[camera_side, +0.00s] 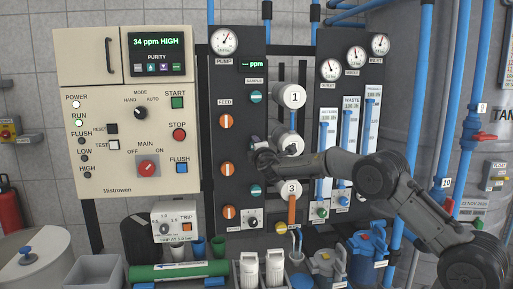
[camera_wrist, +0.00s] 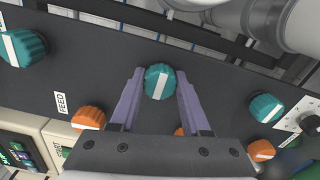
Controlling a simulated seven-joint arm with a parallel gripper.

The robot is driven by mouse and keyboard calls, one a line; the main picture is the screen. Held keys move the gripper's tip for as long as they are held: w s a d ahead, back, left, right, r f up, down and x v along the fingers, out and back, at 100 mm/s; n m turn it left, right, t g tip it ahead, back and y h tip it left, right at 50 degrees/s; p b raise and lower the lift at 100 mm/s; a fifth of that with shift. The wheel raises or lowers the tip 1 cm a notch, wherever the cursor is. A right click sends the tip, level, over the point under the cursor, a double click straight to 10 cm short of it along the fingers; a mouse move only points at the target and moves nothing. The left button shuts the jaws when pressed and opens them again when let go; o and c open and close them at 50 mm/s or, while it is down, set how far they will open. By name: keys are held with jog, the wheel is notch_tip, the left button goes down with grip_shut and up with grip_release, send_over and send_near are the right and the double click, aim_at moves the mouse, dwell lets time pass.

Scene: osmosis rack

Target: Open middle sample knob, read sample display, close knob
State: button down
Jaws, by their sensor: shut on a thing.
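The middle sample knob (camera_wrist: 159,81) is teal with a white bar and sits between my fingertips in the wrist view. Its bar runs roughly along my fingers, across the panel's length. My gripper (camera_wrist: 159,84) is shut on this knob. In the side view my gripper (camera_side: 258,150) is at the panel and hides the middle knob. The small sample display (camera_side: 254,64) shows dashes and "ppm". The upper teal knob (camera_side: 256,97) and lower teal knob (camera_side: 256,189) have near-horizontal bars in the side view.
Orange feed knobs (camera_side: 226,121) line the panel's left side. White cylinders marked 1 (camera_side: 291,96) and 3 (camera_side: 288,191) stand right of the sample knobs, close to my arm. The cabinet's purity display (camera_side: 156,43) reads "34 ppm HIGH". Flow tubes (camera_side: 348,130) are farther right.

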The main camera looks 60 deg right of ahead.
jog(key=shift+c, duration=1.9)
grip_release()
jog(key=v, duration=1.4)
